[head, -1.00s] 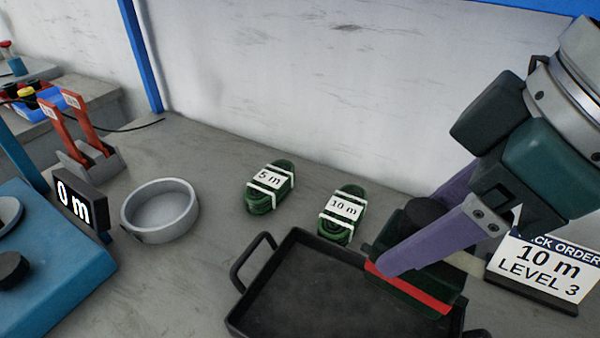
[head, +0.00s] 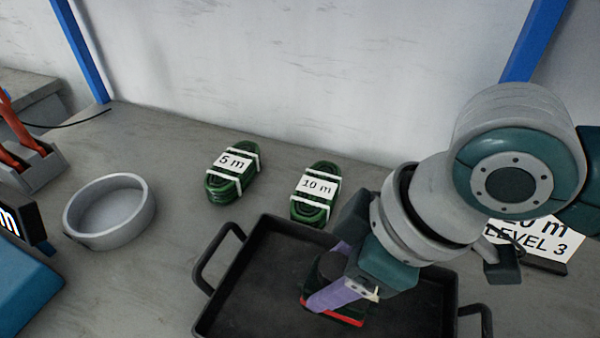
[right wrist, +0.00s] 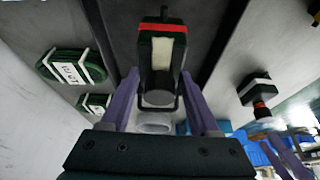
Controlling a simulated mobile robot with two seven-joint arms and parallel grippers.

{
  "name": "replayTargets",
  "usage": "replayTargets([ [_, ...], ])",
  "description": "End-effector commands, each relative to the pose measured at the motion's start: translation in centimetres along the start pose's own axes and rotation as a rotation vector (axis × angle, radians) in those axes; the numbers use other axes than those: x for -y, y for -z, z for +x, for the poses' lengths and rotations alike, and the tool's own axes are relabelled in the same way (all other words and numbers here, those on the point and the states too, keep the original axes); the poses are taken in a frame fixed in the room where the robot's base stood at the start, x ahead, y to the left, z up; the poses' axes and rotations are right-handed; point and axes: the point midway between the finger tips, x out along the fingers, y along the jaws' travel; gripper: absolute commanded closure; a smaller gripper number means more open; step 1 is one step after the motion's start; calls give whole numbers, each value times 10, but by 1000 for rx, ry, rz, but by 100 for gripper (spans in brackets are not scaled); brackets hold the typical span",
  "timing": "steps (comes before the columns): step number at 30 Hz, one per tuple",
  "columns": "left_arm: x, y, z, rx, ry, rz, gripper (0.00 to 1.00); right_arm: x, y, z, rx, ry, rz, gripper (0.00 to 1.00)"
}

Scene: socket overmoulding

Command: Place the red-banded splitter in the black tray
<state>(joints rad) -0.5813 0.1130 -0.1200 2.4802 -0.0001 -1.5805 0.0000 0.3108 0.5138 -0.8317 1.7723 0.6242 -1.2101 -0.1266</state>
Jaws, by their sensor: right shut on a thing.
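The red-banded splitter (head: 350,311) is a dark green block with a red stripe along its lower edge and a black round part on top. My right gripper (head: 328,284) is shut on it, its purple fingers on either side. In the head view both are over the inside of the black tray (head: 262,260). I cannot tell whether the splitter touches the tray floor. In the right wrist view the splitter (right wrist: 162,50) sits between the fingers, with its red band and a pale panel showing. My arm hides part of the tray. My left gripper is out of view.
Green cable coils labelled 5 m (head: 232,174) and 10 m (head: 315,194) lie behind the tray. A grey round dish (head: 110,212) stands to the left. An order sign (head: 535,238) stands at the right, partly hidden by my arm. Bare bench lies between dish and tray.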

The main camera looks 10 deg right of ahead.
Motion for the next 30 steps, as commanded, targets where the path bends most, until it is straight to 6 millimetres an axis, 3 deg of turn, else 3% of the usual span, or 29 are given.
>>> replayTargets([
  [9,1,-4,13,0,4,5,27,0,-15,37,1,1,1,97],
  [22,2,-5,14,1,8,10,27,0,-18,42,1,0,0,97],
  [23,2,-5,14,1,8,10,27,0,-18,41,1,0,0,35],
  [30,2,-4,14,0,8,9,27,0,-18,41,1,0,0,8],
])
